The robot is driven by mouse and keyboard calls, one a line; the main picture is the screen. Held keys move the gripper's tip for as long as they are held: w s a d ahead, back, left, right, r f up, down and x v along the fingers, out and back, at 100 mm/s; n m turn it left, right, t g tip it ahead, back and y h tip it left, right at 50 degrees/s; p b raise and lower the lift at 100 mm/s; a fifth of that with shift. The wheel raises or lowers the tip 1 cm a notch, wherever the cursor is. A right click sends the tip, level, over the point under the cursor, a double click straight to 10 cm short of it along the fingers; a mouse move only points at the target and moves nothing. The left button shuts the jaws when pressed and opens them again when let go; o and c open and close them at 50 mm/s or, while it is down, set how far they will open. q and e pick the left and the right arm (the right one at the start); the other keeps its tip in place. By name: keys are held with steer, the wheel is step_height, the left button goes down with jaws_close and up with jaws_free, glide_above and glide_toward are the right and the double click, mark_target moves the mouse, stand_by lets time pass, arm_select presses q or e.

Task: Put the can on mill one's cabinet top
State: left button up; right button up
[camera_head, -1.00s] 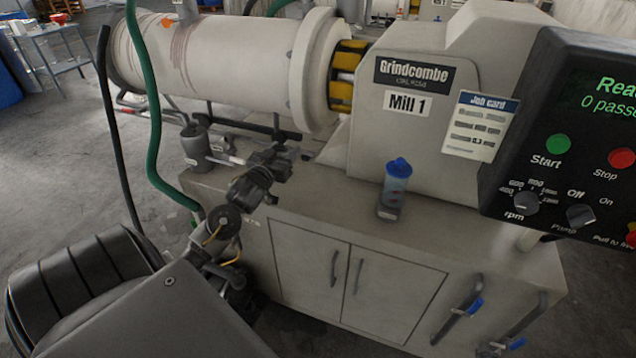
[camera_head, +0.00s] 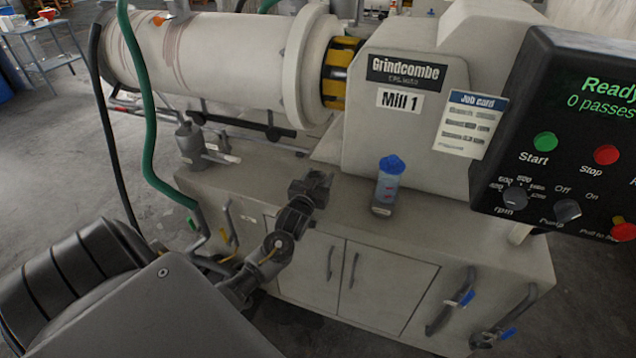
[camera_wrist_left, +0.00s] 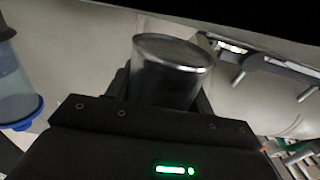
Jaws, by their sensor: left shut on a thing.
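Mill 1's cabinet top (camera_head: 345,217) is the pale grey surface below the Mill 1 sign. My left gripper (camera_head: 316,184) shows in front of and seemingly above it, left of the blue-capped bottle. In the left wrist view, the gripper is shut on a dark grey metal can (camera_wrist_left: 168,78), whose paler round end shows between the fingers. In the head view I cannot make out the can apart from the dark gripper. Contact between can and top cannot be told. My right gripper is not in view.
A clear bottle with a blue cap (camera_head: 389,182) stands on the cabinet top, right of my gripper. A grey pot (camera_head: 190,145) stands at the left end. The control panel (camera_head: 570,140) overhangs the right. A green hose (camera_head: 150,120) hangs at left.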

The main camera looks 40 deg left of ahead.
arm_select(q)
steer(key=shift+a+f, duration=0.1)
steer(key=shift+f, duration=1)
steer(key=shift+f, duration=0.15)
steer(key=o, duration=1.1)
steer(key=shift+s, duration=0.1)
steer(key=shift+o, duration=0.2)
steer(key=shift+r, duration=0.25)
steer(key=b+v, duration=0.1)
steer(key=v, duration=1.1)
steer(key=shift+f, duration=0.15)
